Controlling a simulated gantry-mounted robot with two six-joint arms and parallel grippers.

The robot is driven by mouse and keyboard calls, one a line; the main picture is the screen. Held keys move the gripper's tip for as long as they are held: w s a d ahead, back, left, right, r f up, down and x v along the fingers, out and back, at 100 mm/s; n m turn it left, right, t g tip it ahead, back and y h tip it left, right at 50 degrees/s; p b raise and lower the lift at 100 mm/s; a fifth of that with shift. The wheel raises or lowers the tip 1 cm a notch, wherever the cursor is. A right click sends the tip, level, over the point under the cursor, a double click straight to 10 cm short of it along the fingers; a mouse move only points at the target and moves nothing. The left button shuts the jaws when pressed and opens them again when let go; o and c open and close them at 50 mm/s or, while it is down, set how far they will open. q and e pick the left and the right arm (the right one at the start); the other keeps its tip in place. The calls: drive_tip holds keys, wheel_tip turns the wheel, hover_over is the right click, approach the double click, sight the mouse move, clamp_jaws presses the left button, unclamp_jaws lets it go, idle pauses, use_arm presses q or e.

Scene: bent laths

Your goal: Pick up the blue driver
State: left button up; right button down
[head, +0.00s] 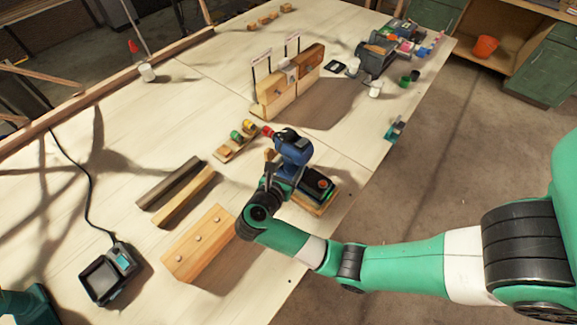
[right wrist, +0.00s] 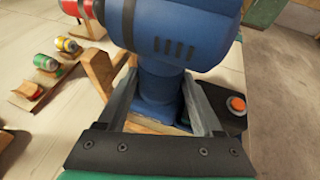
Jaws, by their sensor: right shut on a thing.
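The blue driver (head: 295,150) stands upright near the front edge of the table, over a small wooden stand (head: 318,203). Its red-tipped nose points to the left. In the right wrist view the driver's blue body (right wrist: 185,30) fills the upper middle. My right gripper (right wrist: 165,95) is shut on the driver's handle, one finger on each side. In the head view my right gripper (head: 277,180) is at the driver's handle, partly hidden by my wrist. Whether the driver's base touches the stand is hard to tell. My left gripper is not in view; only a piece of my left arm shows at the lower left.
A wooden block with screws (head: 199,243) and two laths (head: 185,197) lie left of the driver. A small rack with coloured bits (head: 236,141) is behind it. A charger (head: 108,275) sits front left. An upright wooden fixture (head: 288,84) stands further back.

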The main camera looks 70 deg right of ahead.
drive_tip(key=s+a+r+p, duration=0.8)
drive_tip(key=a+p, duration=0.1)
drive_tip(key=p, duration=0.3)
drive_tip(key=shift+s+a+r, duration=0.2)
drive_tip(key=shift+s+r, duration=0.1)
drive_tip(key=shift+s, duration=0.05)
